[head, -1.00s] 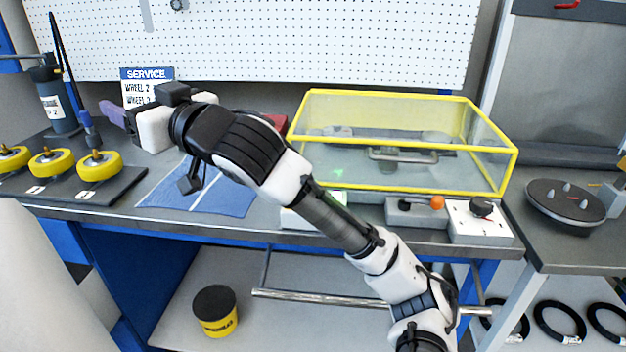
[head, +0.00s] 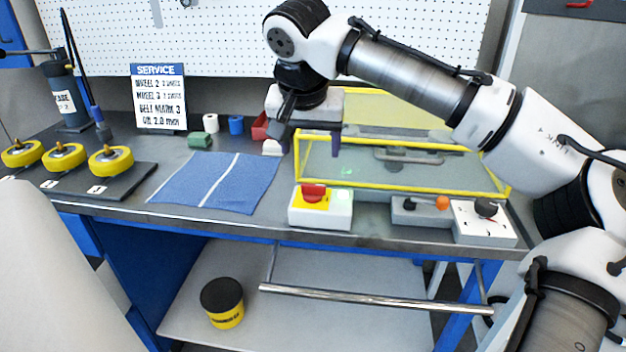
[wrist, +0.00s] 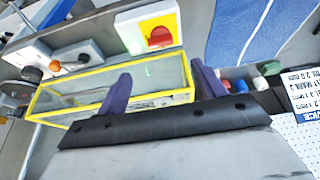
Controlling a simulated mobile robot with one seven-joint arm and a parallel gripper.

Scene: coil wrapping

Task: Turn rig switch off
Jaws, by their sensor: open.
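A red switch knob (head: 313,193) sits on the yellow plate of a white switch box (head: 340,218) at the bench's front edge. I take it for the rig switch, though no label is readable. The red knob also shows in the wrist view (wrist: 159,37). My gripper (head: 314,150) points down above and behind the box, near the left end of the yellow-framed clear cover. In the wrist view my gripper (wrist: 160,72) has its two purple fingers apart with nothing between them. The knob lies beyond the fingertips, untouched.
The yellow-framed cover (head: 400,185) stands behind the box, with a green glow inside. Right of the box are an orange-ball lever (head: 441,203) and a black-knob box (head: 470,232). A blue mat (head: 218,182) lies left. Yellow wheels (head: 110,160) stand further left.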

